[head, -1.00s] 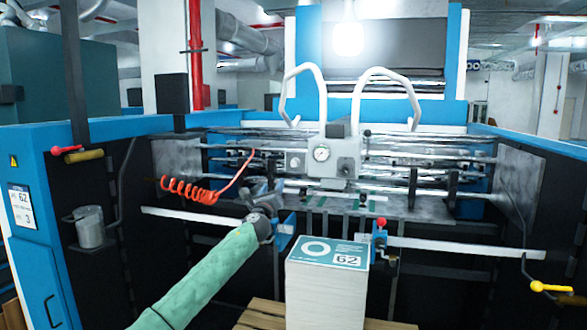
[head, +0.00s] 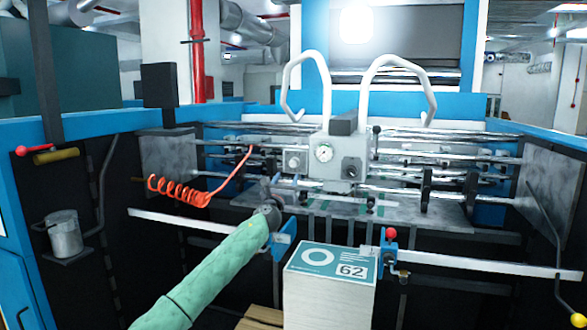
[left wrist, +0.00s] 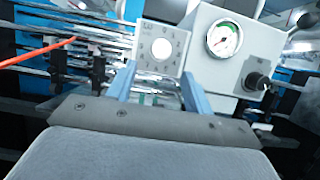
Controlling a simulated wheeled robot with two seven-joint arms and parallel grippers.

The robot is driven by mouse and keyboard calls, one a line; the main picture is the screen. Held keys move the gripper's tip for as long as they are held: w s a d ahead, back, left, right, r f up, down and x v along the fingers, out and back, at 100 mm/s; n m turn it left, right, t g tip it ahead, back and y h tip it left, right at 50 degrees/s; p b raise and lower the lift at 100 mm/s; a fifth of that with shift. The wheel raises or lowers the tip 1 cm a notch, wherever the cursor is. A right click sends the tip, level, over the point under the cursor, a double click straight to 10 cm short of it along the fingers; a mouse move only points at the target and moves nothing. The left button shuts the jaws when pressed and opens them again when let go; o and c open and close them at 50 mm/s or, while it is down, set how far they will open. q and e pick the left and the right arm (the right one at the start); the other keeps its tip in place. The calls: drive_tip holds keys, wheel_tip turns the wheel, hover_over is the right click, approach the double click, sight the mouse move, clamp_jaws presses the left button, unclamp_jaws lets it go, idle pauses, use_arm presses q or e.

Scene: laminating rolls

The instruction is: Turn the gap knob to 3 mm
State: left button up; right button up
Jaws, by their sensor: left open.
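A pale round knob (head: 294,161) sits on a square plate on the left of the grey control box (head: 341,150). In the left wrist view, the knob (left wrist: 163,49) has marks around it, too small to read. A pressure gauge (left wrist: 224,38) and a black knob (left wrist: 258,82) are to its right on the box. My left gripper (head: 274,192) is below and left of the pale knob. Its two blue fingers (left wrist: 160,88) are apart with nothing between them, pointing towards the plate, and the knob shows beyond them, untouched. My right gripper is out of view.
A red coiled hose (head: 180,188) hangs left of the box. White curved tubes (head: 305,85) rise above it. A paper stack (head: 330,285) stands below, between blue side guides. Several metal bars cross behind my left gripper.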

sight(293, 165)
use_arm(q)
drive_tip(key=x, duration=0.4)
drive_tip(key=shift+w+d+r, duration=0.1)
drive_tip(key=shift+w+d, duration=0.05)
drive_tip(key=shift+d, duration=0.05)
drive_tip(key=shift+x, duration=0.85)
drive_tip(key=shift+w+r, duration=0.1)
drive_tip(key=shift+r, duration=0.1)
drive_tip(key=shift+w+b, duration=0.1)
drive_tip(key=shift+b, duration=0.2)
drive_tip(key=c, duration=0.7)
drive_tip(key=shift+c, duration=1.4)
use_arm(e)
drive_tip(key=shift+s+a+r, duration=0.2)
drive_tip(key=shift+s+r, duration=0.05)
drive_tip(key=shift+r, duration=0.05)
